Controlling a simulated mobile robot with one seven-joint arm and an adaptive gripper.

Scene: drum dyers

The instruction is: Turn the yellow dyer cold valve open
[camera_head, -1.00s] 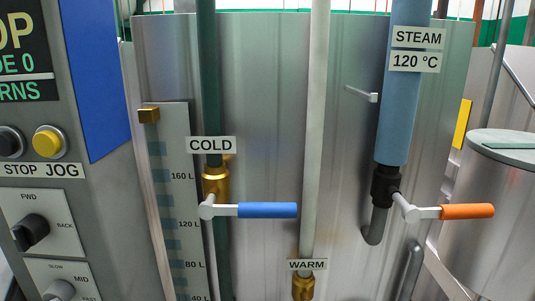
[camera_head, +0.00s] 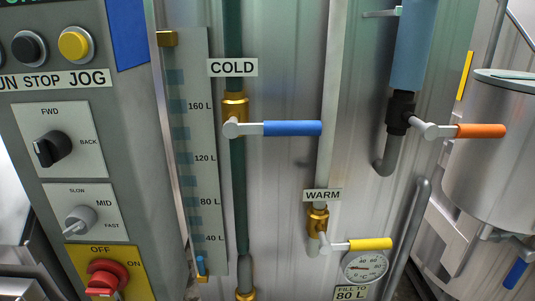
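The cold valve has a blue lever handle (camera_head: 292,128) on a brass body (camera_head: 235,106), under a COLD label (camera_head: 232,68) on a dark green vertical pipe. The blue handle points right, level and across the pipe. A yellow marker strip (camera_head: 465,75) shows on the machine at the right. My gripper is not in view.
The control panel (camera_head: 60,110) with knobs and buttons stands at the left. A warm valve with a yellow handle (camera_head: 370,244) sits lower, above a dial gauge (camera_head: 364,266). A steam valve with an orange handle (camera_head: 480,131) is at the right. A metal drum (camera_head: 490,160) stands far right.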

